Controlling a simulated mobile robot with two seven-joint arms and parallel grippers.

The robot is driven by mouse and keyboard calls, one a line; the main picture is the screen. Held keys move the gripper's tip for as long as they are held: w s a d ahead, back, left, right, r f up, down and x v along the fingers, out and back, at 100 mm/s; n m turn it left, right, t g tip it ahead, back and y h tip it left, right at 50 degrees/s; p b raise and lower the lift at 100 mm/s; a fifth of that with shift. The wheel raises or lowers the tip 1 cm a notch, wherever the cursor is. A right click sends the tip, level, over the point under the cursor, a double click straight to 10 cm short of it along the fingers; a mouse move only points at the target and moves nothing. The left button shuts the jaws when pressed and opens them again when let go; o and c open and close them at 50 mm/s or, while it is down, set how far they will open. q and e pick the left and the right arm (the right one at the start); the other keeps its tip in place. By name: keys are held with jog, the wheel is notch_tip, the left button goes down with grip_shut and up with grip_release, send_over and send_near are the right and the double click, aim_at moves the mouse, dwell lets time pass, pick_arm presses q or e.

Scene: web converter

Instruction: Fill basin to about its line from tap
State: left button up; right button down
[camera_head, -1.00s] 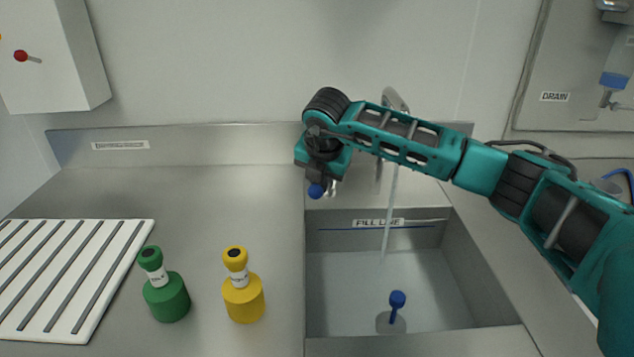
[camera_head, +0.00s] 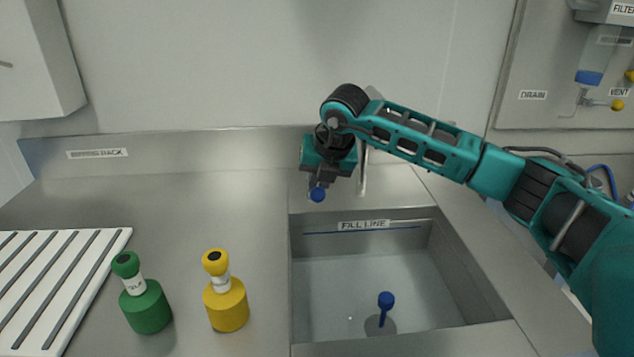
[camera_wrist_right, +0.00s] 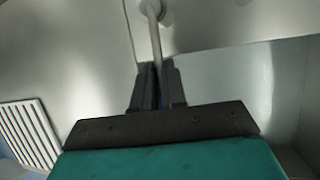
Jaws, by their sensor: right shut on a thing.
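The basin (camera_head: 455,265) is sunk in the steel counter, with a blue line and a FILL LINE label (camera_head: 363,225) high on its back wall. A blue-knobbed plug (camera_head: 386,300) stands on its floor. I cannot tell the water level, and no stream shows. The grey tap (camera_head: 363,175) rises behind the basin, partly hidden by my right arm. My right gripper (camera_head: 318,180) is shut on the tap's blue-knobbed lever (camera_head: 317,195), at the basin's back left corner. In the right wrist view the closed fingers (camera_wrist_right: 159,88) hide most of it. My left gripper is not in view.
A green bottle (camera_head: 146,306) and a yellow bottle (camera_head: 227,304) stand on the counter left of the basin. A white slatted rack (camera_head: 50,280) lies further left. A panel with a DRAIN label (camera_head: 533,95) is on the right wall.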

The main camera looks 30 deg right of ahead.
jog(key=shift+s+a+f, duration=0.3)
jog(key=shift+s+f, duration=0.05)
jog(key=shift+f, duration=0.15)
jog(key=c, duration=1.2)
grip_release()
jog(key=shift+s+r, duration=0.1)
jog(key=shift+r, duration=0.05)
jog(key=shift+d+r, duration=0.1)
jog(key=shift+r, duration=0.1)
jog(key=shift+r, duration=0.25)
jog(key=v, duration=1.2)
jog(key=shift+r, duration=0.15)
